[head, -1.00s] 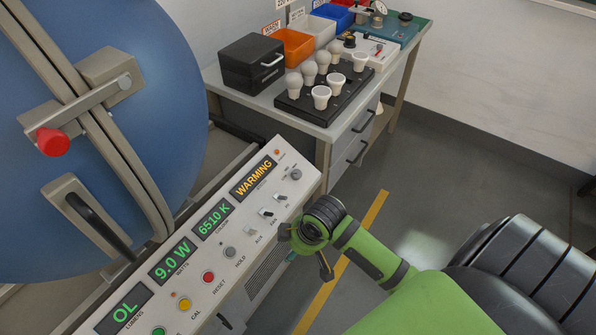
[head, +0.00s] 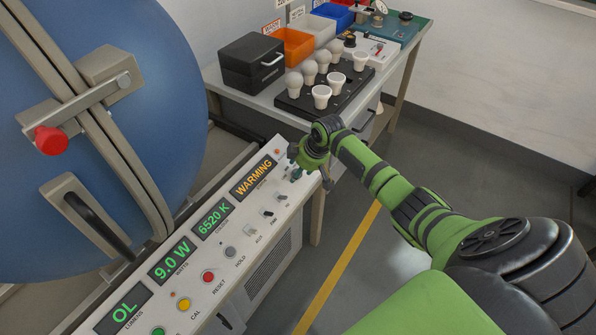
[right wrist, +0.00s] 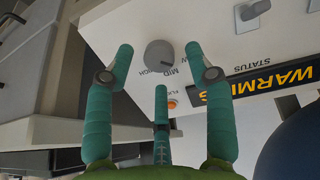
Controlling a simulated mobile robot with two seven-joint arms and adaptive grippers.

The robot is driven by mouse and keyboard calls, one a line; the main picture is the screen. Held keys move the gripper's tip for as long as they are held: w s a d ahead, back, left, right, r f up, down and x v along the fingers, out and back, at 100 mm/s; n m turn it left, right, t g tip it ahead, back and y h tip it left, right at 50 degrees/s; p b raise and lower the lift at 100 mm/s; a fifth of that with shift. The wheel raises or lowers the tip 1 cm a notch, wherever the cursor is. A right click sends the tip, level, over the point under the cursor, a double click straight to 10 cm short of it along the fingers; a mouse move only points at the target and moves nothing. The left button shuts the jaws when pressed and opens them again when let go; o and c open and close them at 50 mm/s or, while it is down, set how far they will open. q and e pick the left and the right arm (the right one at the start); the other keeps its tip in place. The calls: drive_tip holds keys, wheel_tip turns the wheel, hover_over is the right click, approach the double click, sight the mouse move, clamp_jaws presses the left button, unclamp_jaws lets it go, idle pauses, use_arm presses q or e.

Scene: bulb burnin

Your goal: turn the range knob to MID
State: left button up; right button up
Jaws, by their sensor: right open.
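The range knob (right wrist: 160,54) is a small grey round knob on the white sloped control panel (head: 205,290). In the right wrist view the MID and HIGH labels are beside it; which mark it points to is unclear. My right gripper (right wrist: 159,66) is open, with two green fingers either side of the knob and a third below it in the picture. I see no clear contact. In the head view my right gripper (head: 312,162) is over the panel's far right end and hides the knob. My left gripper is not in view.
The WARMING display (head: 253,177) and several switches (head: 267,213) are near the gripper. A blue sphere (head: 90,130) fills the left. A bench (head: 318,128) with a bulb tray (head: 345,100) and black box (head: 252,62) stands behind. Floor at right is clear.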

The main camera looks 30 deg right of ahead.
drive_tip(key=shift+x, duration=0.8)
clamp_jaws()
